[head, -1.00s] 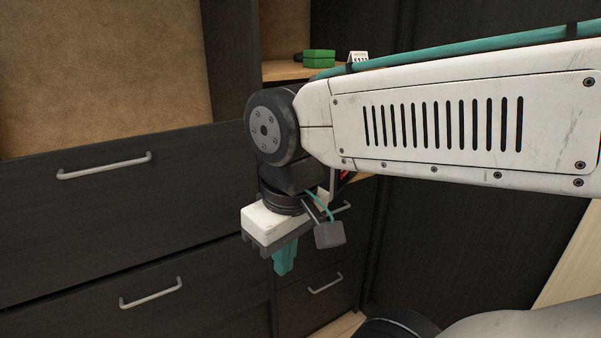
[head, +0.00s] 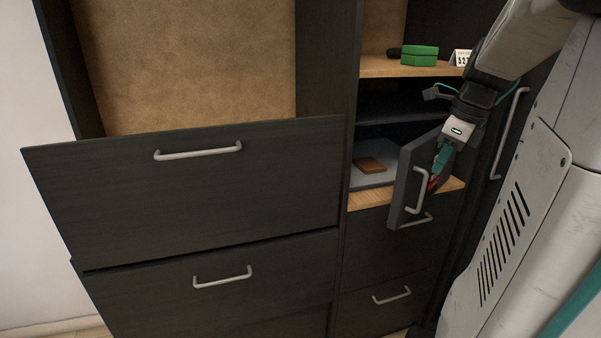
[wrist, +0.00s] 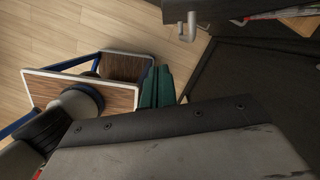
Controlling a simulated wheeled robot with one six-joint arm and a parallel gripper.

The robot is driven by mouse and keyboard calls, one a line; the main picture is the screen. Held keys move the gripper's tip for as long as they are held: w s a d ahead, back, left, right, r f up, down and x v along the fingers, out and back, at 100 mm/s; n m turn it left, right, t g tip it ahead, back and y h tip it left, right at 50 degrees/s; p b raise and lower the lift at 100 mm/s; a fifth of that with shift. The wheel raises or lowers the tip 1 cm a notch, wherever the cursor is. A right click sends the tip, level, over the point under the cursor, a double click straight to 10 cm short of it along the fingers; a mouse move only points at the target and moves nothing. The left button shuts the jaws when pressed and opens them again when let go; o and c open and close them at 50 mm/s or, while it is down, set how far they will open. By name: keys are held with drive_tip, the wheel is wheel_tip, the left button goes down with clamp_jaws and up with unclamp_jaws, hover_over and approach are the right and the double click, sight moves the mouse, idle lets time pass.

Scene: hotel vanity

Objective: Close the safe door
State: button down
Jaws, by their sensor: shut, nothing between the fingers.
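The safe is a dark compartment with a grey floor (head: 362,180) in the right column of the cabinet. Its dark door (head: 405,187), with a pale bar handle (head: 421,190), stands open and swung outward. A brown flat object (head: 370,164) lies inside the safe. In the wrist view the shut teal fingers (wrist: 157,88) point upward in the picture.
A shelf above the safe holds a green box (head: 420,55) and a small white card (head: 461,58). Drawers with bar handles lie below and to the left, such as the wide drawer (head: 200,190). A tall panel with a handle (head: 510,130) is on the right, close to my arm.

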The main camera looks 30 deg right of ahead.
sight(414, 188)
drive_tip(key=shift+m, duration=0.8)
drive_tip(key=shift+w+d+f, duration=0.1)
drive_tip(key=shift+w+f, duration=0.8)
drive_tip(key=shift+f, duration=0.75)
drive_tip(key=shift+w+d+f, duration=0.1)
drive_tip(key=shift+w+f, duration=0.85)
drive_tip(key=shift+f, duration=0.65)
drive_tip(key=shift+w+f, duration=0.9)
drive_tip(key=shift+f, duration=0.75)
